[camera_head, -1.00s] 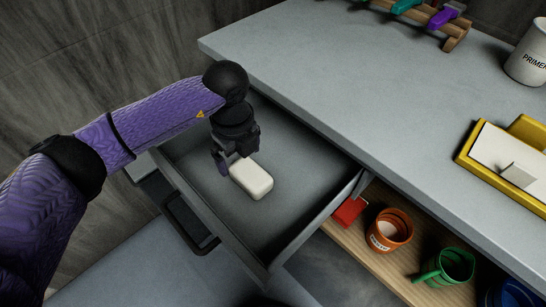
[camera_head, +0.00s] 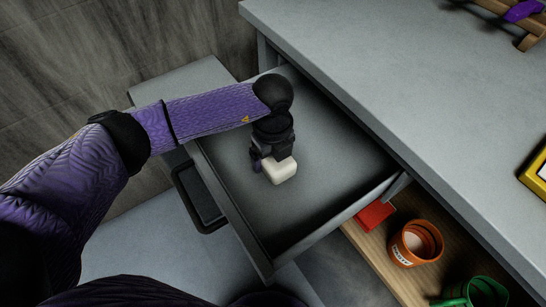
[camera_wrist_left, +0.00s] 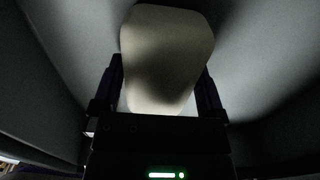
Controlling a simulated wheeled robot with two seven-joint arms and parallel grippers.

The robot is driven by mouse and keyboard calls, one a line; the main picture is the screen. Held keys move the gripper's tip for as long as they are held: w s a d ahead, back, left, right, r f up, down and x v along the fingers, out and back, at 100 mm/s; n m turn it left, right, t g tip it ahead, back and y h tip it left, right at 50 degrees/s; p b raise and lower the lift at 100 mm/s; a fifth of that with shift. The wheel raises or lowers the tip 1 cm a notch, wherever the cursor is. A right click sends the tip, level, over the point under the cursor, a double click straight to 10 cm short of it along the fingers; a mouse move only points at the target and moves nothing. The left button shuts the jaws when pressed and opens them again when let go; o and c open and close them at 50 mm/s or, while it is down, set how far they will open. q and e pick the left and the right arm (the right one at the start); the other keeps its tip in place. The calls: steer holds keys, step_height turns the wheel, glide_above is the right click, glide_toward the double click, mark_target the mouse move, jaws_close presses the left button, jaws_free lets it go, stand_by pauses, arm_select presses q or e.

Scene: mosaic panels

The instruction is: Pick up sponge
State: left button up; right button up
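The sponge (camera_head: 281,171) is a whitish rounded block lying in the open grey drawer. In the left wrist view the sponge (camera_wrist_left: 166,55) fills the space between the two dark fingers of the left gripper (camera_wrist_left: 160,85). The fingers stand apart on either side of it, with what look like narrow gaps at its edges, so the gripper looks open around it. My right gripper is not in view.
The drawer (camera_head: 330,232) has raised walls around the gripper. A grey countertop (camera_head: 400,75) overhangs to the right. The drawer floor beside the sponge is clear.

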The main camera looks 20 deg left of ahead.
arm_select(q)
steer(key=c, duration=0.7)
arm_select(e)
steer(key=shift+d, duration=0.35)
arm_select(q)
step_height(320, 180, up, 10)
steer(key=p, duration=0.4)
steer(key=shift+p, duration=0.4)
steer(key=shift+r, duration=0.1)
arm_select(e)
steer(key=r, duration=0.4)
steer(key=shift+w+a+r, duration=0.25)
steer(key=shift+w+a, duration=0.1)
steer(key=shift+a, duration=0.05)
